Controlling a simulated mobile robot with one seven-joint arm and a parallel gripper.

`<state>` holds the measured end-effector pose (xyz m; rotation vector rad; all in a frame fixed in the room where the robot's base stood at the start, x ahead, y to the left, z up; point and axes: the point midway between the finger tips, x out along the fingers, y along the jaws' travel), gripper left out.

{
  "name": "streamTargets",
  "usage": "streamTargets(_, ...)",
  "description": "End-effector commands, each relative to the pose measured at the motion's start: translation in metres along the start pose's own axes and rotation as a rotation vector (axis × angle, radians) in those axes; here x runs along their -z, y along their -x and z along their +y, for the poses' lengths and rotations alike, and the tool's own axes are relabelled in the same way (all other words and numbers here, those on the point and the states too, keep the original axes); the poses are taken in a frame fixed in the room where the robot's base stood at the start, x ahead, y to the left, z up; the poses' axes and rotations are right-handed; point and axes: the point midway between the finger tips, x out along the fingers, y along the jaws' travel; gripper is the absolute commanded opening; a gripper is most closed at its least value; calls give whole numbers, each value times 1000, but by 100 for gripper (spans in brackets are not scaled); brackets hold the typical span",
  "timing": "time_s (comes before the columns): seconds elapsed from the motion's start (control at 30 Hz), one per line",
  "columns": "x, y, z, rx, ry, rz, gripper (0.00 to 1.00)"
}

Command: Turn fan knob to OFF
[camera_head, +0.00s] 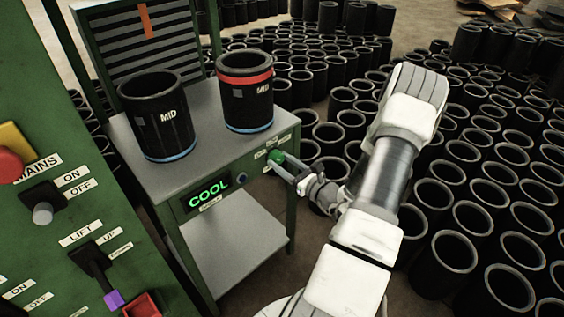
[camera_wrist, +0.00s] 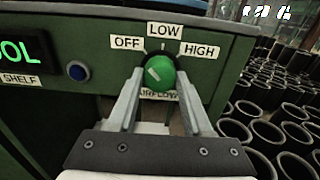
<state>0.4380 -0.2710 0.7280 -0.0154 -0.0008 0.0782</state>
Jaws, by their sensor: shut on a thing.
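The green fan knob (camera_wrist: 160,76) sits on the front of the green cabinet, above the AIRFLOW label and below the OFF (camera_wrist: 127,43), LOW (camera_wrist: 164,30) and HIGH (camera_wrist: 200,50) labels. Its pale mark lies left of the knob's middle, tilted toward the upper left; its exact setting is hard to tell. My gripper (camera_wrist: 160,84) is shut on the knob, one finger on each side. In the head view, the knob (camera_head: 275,156) shows at the cabinet's right front corner with my gripper (camera_head: 284,164) at it, partly hiding the labels.
A lit COOL display (camera_head: 208,192) and a blue button (camera_wrist: 77,70) are left of the knob. Two black sleeves marked MID, one plain (camera_head: 157,112) and one red-banded (camera_head: 245,90), stand on the cabinet top. Many black sleeves crowd the floor at right. A green control panel (camera_head: 60,120) stands at left.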

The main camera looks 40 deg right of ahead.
Motion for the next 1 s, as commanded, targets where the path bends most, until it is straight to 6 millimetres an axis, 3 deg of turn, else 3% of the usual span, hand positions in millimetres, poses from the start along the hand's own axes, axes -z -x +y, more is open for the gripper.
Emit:
streamTargets(0.03,1,1,0,-1,0,3,52)
streamTargets(0.2,1,0,0,0,0,2,80)
streamTargets(0.57,0,5,-1,1,-1,2,80)
streamTargets(0.77,-1,37,-1,5,-3,4,80)
streamTargets(1.0,-1,97,-1,5,-3,4,80)
